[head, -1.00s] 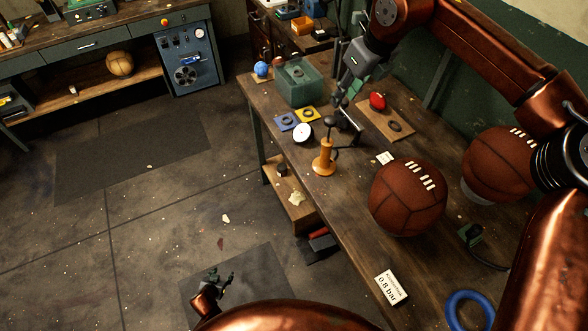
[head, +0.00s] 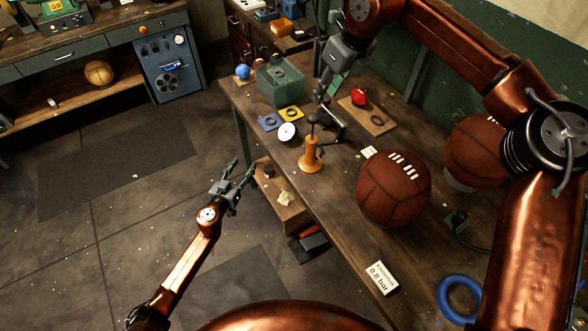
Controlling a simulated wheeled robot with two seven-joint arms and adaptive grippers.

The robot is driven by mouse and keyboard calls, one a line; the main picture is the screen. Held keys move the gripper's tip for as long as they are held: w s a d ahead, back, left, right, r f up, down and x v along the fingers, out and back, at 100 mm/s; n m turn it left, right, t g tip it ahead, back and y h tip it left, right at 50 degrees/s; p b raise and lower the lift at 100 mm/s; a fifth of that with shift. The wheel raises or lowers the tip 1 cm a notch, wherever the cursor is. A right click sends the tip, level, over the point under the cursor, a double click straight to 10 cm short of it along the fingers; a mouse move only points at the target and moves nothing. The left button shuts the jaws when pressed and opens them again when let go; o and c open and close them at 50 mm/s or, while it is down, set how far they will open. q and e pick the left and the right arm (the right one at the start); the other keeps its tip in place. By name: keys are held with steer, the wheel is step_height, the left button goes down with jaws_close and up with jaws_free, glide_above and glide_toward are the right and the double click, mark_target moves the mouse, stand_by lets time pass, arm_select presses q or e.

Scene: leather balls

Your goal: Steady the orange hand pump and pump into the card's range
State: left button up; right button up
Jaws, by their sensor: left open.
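The orange hand pump (head: 311,157) stands upright on the workbench, with a dark knob and rod at its top. A white round dial (head: 287,131) is just left of it. The white card (head: 381,278) reads 0.8 bar and lies near the bench's front edge. My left gripper (head: 244,168) is open and empty, over the floor left of the bench and apart from the pump. My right gripper (head: 326,98) points down at the pump's top from behind; its fingertips overlap the dark parts there, so its grip and any contact are unclear.
A brown laced ball (head: 393,188) sits right of the pump, with another (head: 474,152) behind it. A green bin (head: 279,81), blue and yellow pads (head: 291,114) and a red item (head: 359,97) lie farther back. A blue ring (head: 459,298) is at lower right.

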arm_select(q)
steer(key=d+r+m+t+h, duration=0.1)
steer(key=d+r+h, duration=0.1)
steer(key=d+r, duration=0.5)
steer(key=m+g+h, duration=0.3)
steer(key=m+h, duration=0.2)
steer(key=h, duration=0.1)
glide_toward(307, 159)
steer(key=x, duration=0.4)
steer(key=shift+w+a, duration=0.1)
steer(key=shift+a, duration=0.1)
steer(key=shift+d, duration=0.3)
steer(key=x, duration=0.7)
steer(key=shift+w+d, duration=0.1)
steer(key=shift+w, duration=0.1)
jaws_close()
steer(key=shift+c, duration=0.2)
jaws_free()
